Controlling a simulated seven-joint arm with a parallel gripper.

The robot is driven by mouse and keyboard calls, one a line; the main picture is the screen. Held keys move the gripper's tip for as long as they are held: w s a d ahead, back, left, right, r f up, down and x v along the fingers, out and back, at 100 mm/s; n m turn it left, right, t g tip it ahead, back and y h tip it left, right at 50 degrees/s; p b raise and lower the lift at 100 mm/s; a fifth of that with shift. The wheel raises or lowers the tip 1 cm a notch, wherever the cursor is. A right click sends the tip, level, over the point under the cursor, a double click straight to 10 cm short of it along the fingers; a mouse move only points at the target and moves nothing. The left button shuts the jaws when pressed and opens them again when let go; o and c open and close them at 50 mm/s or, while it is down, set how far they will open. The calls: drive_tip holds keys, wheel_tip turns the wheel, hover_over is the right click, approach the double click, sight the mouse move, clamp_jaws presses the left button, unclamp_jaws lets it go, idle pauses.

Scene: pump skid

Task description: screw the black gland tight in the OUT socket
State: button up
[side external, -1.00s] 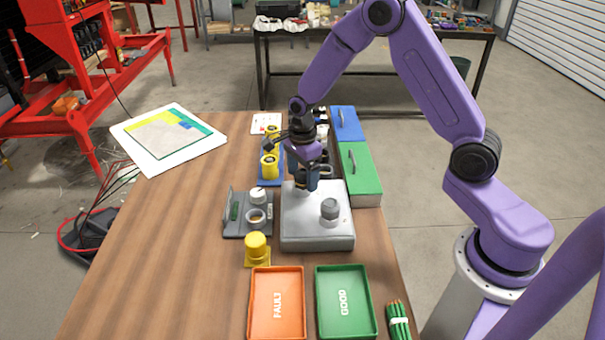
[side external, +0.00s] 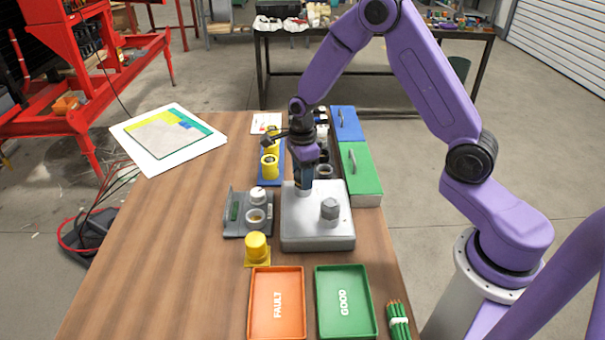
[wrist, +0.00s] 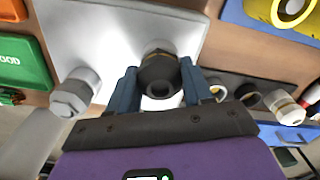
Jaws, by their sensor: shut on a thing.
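The black gland (wrist: 160,76) is between my gripper's two blue fingers in the wrist view, over the far part of the grey pump block. My gripper (side external: 304,186) is shut on it, low at the block's far left; in the wrist view the gripper (wrist: 160,88) spans the gland from both sides. The gland looks upright at the socket there, but its thread and the socket's label are hidden. The pump block (side external: 318,236) stands on the wooden table. A grey hex fitting (side external: 330,208) stands on its near right part and also shows in the wrist view (wrist: 74,96).
A grey fixture (side external: 235,228) with a ring and a white knob stands left of the block. Orange FAULT (side external: 254,305) and green GOOD (side external: 370,305) trays lie in front. A green case (side external: 365,185) is close on the right.

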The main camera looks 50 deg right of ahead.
drive_tip(key=m, duration=0.6)
drive_tip(key=shift+m, duration=0.3)
drive_tip(key=o, duration=1.1)
drive_tip(key=n, duration=0.4)
drive_tip(key=shift+n, duration=0.3)
drive_tip(key=n, duration=0.4)
drive_tip(key=shift+n, duration=0.3)
drive_tip(key=shift+c, duration=0.3)
